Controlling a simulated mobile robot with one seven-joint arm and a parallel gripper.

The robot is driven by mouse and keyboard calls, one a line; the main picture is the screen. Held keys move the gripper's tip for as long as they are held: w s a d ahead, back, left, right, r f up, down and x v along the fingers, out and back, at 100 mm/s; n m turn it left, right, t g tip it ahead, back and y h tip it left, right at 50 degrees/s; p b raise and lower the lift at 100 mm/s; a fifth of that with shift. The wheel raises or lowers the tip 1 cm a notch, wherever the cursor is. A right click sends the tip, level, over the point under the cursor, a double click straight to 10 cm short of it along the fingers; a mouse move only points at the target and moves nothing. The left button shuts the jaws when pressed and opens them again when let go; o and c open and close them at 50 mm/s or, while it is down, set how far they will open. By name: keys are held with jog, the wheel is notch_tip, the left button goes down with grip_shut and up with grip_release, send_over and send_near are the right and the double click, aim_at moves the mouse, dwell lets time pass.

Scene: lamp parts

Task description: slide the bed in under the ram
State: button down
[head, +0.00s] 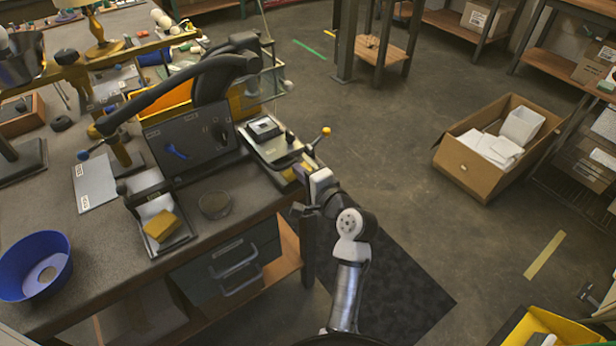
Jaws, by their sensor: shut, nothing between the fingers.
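A pale metal bed (257,150) sticks out at the right end of the workbench, with a small square dark-and-light block (264,129) on it. A dark press with a curved body (214,80) and a long lever stands behind and left of it. The ram's lower end is hidden, so I cannot tell how far the bed lies from beneath it. My gripper (301,172) is at the bed's near right end, close to a yellow part and a thin lever with an orange knob (326,131). It is shut and empty; whether it touches the bed is unclear.
A dark upright panel with a blue tool (177,151) stands left of the bed. A tray with a yellow sponge (160,226), a round dish (215,205) and a blue bowl (35,266) are on the bench. An open carton (468,170) is on the floor; floor between is clear.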

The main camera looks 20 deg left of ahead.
aim_at(291, 161)
jog(key=shift+w+a, duration=0.1)
jog(key=x, duration=0.4)
jog(key=shift+a+r, duration=0.15)
jog(key=shift+r, duration=0.25)
